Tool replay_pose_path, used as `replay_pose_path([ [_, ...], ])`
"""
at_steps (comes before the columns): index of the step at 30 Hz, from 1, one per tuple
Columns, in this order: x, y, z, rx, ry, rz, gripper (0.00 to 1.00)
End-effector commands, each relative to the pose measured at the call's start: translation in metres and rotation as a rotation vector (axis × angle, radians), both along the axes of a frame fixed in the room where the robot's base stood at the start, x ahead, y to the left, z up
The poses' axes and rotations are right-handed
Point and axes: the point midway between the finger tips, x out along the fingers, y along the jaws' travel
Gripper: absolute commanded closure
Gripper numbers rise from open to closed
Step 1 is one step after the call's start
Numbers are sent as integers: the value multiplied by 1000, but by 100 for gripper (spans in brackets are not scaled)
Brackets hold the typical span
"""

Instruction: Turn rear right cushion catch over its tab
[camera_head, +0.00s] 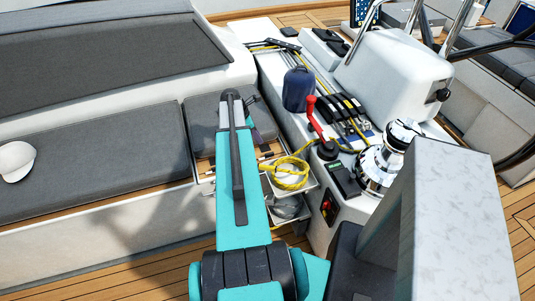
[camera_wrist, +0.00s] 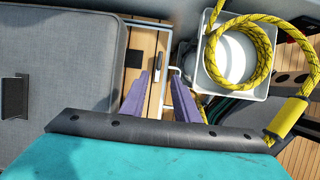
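My gripper (camera_wrist: 161,82) shows two purple fingers spread apart in the wrist view, with nothing seen held between them. It is over a narrow teak strip (camera_wrist: 148,88) beside the grey cushion (camera_wrist: 65,60). A small grey lever-like piece (camera_wrist: 160,66), perhaps the catch, lies on the teak just beyond the fingertips. A black tab (camera_wrist: 134,58) sits left of it, at the cushion's edge. I cannot tell whether the catch covers any tab. In the head view the small cushion (camera_head: 201,112) is partly behind my arm, which also hides most of my gripper.
A tray (camera_wrist: 243,91) with coiled yellow rope (camera_wrist: 252,20) stands close right of my gripper. A thin white metal loop (camera_wrist: 174,73) is between them. In the head view, a red-handled lever (camera_head: 314,115), a blue bag (camera_head: 298,88) and a chrome winch (camera_head: 383,165) stand to the right.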

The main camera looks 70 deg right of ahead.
Motion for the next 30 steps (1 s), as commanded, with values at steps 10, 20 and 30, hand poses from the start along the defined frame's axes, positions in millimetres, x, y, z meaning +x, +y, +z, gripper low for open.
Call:
replay_pose_path([
  [10,-2,-2,-6,1,0,-3,72],
  [20,-12,-10,-35,2,0,-3,72],
  [30,-24,-20,-72,2,0,-4,72],
])
